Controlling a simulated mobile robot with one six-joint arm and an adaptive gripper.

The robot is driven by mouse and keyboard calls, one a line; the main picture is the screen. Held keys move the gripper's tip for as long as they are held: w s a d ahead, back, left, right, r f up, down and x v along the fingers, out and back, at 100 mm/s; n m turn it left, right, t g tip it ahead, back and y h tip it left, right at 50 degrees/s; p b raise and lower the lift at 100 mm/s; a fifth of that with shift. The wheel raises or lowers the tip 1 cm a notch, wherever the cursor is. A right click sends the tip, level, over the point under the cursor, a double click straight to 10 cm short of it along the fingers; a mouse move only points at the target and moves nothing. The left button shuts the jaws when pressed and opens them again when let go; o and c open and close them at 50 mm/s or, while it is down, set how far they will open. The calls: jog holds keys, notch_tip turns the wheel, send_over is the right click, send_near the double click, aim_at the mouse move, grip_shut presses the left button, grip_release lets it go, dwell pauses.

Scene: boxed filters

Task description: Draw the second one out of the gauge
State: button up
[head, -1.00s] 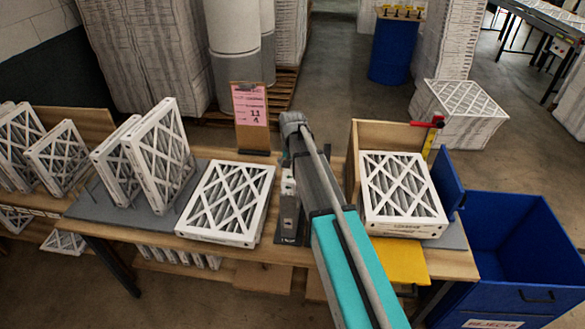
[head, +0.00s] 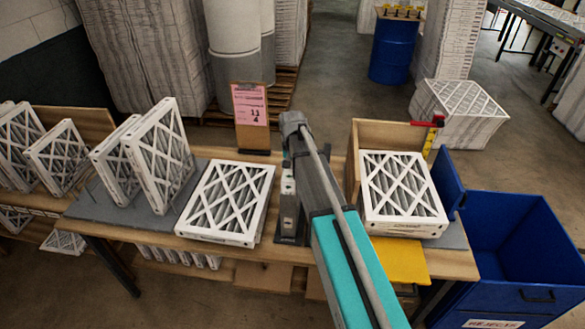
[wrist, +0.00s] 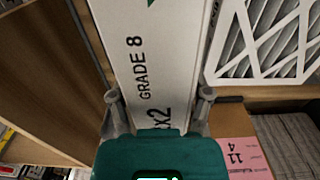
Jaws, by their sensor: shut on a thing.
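My gripper (wrist: 158,98) is shut on a white-framed filter (wrist: 150,50), one finger on each side of its narrow printed edge, which reads "GRADE 8". In the head view my arm hides most of the hold; a narrow white strip of what looks like this filter (head: 288,188) shows beside the arm. Below it is a small dark stand (head: 287,240), which seems to be the gauge. How deep the filter sits in it cannot be told. Another filter (head: 228,200) lies flat just left of it; its lattice also shows in the wrist view (wrist: 268,42).
A filter (head: 400,190) lies in a wooden-walled fixture (head: 383,133) on the right. A blue bin (head: 540,240) stands beyond it. Several filters stand upright at left, including a tall one (head: 160,155). A pink card (head: 250,104) stands behind. A wooden panel (wrist: 45,70) is close in the wrist view.

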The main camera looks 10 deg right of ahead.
jog(key=shift+r+p, duration=4.05)
jog(key=shift+p, duration=0.05)
dwell(0.3)
notch_tip(320, 180, up, 8)
jog(key=p, duration=0.8)
dwell(0.8)
jog(key=o, duration=1.3)
jog(key=shift+f+b, duration=0.25)
jog(key=shift+b, duration=0.05)
